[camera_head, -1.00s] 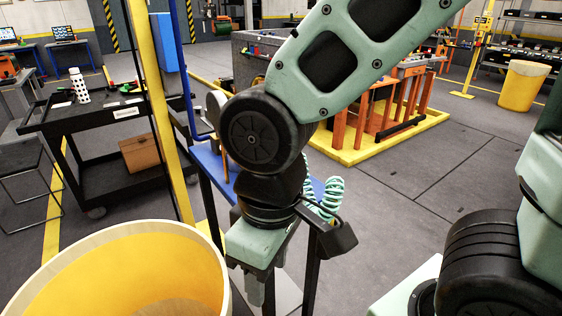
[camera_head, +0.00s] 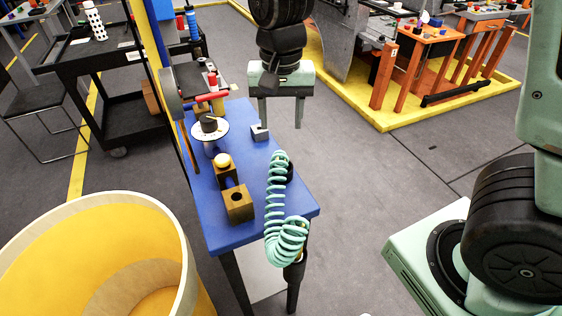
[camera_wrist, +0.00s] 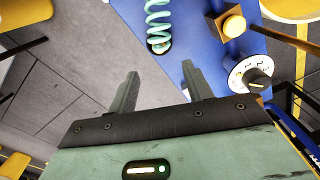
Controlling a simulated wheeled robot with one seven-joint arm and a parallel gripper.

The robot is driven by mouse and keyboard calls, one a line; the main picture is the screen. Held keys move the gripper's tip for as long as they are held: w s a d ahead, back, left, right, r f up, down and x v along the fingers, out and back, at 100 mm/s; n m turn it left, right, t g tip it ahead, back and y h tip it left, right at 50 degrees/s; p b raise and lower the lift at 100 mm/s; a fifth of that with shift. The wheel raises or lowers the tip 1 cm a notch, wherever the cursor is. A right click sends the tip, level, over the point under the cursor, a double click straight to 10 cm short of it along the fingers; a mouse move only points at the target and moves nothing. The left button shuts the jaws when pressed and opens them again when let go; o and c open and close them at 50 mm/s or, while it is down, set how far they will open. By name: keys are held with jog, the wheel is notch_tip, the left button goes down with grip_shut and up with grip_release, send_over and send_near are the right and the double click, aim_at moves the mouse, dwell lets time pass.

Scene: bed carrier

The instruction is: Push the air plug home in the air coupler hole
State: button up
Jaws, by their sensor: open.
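A coiled teal air hose (camera_head: 276,190) hangs over the right edge of the blue table (camera_head: 232,232). A dark piece sits at its upper end, and a dark fitting (camera_head: 295,272) is at its lower end by the table leg. I cannot tell which of these is the air plug or the coupler, and no coupler hole shows clearly. The hose (camera_wrist: 157,20) ends in a dark, orange-ringed part in the wrist view. My gripper (camera_head: 281,118) is open and empty, beyond the table's far right side. Its two fingers (camera_wrist: 160,88) are apart in the wrist view, with the hose farther off.
The table holds a brown block with a hole (camera_head: 238,204), a yellow button (camera_head: 222,160), a white dial (camera_head: 209,132), a grey block (camera_head: 260,133) and a red-handled part (camera_head: 211,98). A yellow bin (camera_head: 110,215) stands at the near left.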

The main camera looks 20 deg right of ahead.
aim_at(282, 156)
notch_tip(282, 156, down, 11)
jog(key=shift+d+f+p, duration=0.1)
jog(key=shift+f+p, duration=0.05)
jog(key=shift+p, duration=0.4)
jog(key=c, duration=1.1)
